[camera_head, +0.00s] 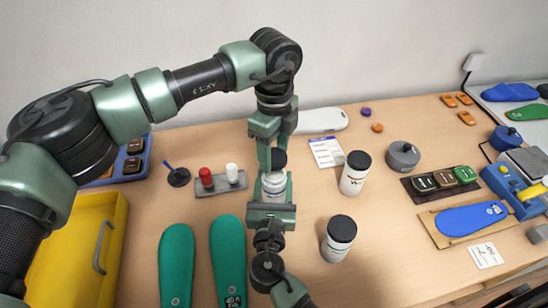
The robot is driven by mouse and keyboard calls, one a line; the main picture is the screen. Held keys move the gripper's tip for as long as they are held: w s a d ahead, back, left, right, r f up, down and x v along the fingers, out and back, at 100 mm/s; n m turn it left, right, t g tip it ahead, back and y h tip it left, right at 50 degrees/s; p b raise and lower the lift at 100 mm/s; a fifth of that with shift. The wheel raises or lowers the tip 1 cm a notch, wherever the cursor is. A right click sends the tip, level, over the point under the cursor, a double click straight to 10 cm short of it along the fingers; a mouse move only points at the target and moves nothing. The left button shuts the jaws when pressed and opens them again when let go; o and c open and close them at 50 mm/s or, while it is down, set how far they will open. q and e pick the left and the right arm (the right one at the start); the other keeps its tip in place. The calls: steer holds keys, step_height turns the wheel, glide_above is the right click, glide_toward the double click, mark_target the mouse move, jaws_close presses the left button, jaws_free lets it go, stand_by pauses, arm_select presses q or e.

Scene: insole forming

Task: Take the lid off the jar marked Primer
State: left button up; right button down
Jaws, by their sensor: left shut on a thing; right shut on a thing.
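A white jar (273,183) with a dark lid (279,160) stands at the middle of the bench, between my two grippers. Its label is mostly hidden, so I cannot read its marking. My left gripper (272,162) comes down from above and is shut on the lid. My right gripper (273,204) reaches in from the front and is shut on the jar's body. I cannot tell whether the lid is seated on the jar or slightly raised. Two similar white jars with black lids, one farther back (354,174) and one nearer (338,240), stand to the right.
Two green insoles (176,268) (228,262) lie left of my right arm. A yellow bin (108,225) is at the far left. A small rack (221,183) with red and white pieces stands behind the insoles. A blue insole (470,218) and a blue device (512,190) are at right.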

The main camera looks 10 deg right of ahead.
steer(key=shift+c, duration=2.2)
jaws_free()
steer(key=shift+s, duration=0.1)
